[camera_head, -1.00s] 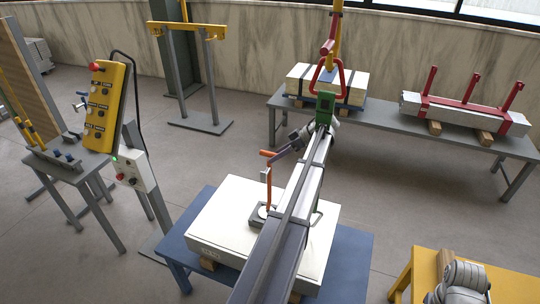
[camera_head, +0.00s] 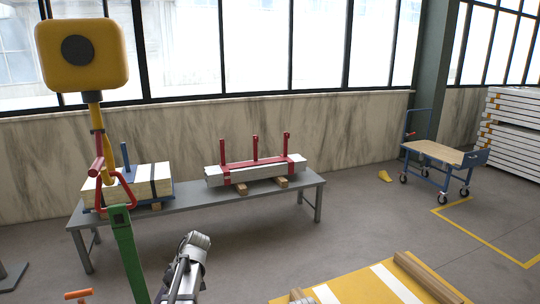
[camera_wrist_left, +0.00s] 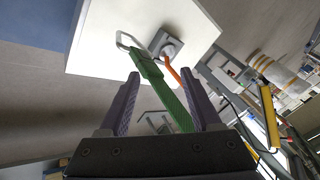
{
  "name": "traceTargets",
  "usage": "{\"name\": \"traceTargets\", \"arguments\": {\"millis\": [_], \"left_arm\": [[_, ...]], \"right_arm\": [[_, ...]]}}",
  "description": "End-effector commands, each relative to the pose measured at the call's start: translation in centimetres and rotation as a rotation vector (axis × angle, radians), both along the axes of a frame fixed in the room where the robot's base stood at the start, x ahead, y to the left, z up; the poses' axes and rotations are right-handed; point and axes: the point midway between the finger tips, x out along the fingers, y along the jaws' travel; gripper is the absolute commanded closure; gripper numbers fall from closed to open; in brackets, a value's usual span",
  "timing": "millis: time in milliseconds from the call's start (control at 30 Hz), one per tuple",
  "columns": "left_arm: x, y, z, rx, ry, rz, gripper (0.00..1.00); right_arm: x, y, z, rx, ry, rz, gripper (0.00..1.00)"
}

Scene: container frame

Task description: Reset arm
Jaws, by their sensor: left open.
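In the left wrist view my left gripper (camera_wrist_left: 160,78) is open, with its two purple fingers apart. A green strap (camera_wrist_left: 172,100) runs up between the fingers to a metal handle on a white panel (camera_wrist_left: 105,40). I cannot tell whether the fingers touch the strap. The left gripper is outside the head view. A grey arm part of mine (camera_head: 190,265) rises at the bottom; no right gripper fingers can be made out.
A grey bench (camera_head: 210,198) holds a strapped stack (camera_head: 130,188) and a white beam in red clamps (camera_head: 255,172). A blue cart (camera_head: 440,155) stands near stacked white panels (camera_head: 515,125).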

Motion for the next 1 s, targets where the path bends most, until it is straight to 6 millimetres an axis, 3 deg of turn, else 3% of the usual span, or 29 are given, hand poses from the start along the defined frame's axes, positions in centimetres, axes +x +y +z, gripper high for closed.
{"name": "traceTargets", "arguments": {"millis": [33, 200, 300, 400, 500, 633, 1000], "left_arm": [[-1.7, -4.0, -0.5, -0.059, 0.025, -0.127, 0.35], [-5.7, -15.4, -2.1, -0.261, 0.12, -0.583, 0.35], [-8.7, -21.0, -2.7, -0.361, 0.169, -0.839, 0.35], [-11.6, -25.2, -3.1, -0.437, 0.207, -1.056, 0.35], [-13.9, -28.1, -3.3, -0.491, 0.234, -1.218, 0.35], [-15.5, -30.1, -3.5, -0.529, 0.253, -1.337, 0.35], [-15.7, -30.6, -3.5, -0.538, 0.257, -1.37, 0.35]], "right_arm": [[0.0, 0.0, 0.0, 0.0, 0.0, 0.0, 0.5], [0.0, 0.0, 0.0, 0.0, 0.0, 0.0, 0.5], [0.0, 0.0, 0.0, 0.0, 0.0, 0.0, 0.5], [0.0, 0.0, 0.0, 0.0, 0.0, 0.0, 0.5], [0.0, 0.0, 0.0, 0.0, 0.0, 0.0, 0.5], [0.0, 0.0, 0.0, 0.0, 0.0, 0.0, 0.5], [0.0, 0.0, 0.0, 0.0, 0.0, 0.0, 0.5]]}}
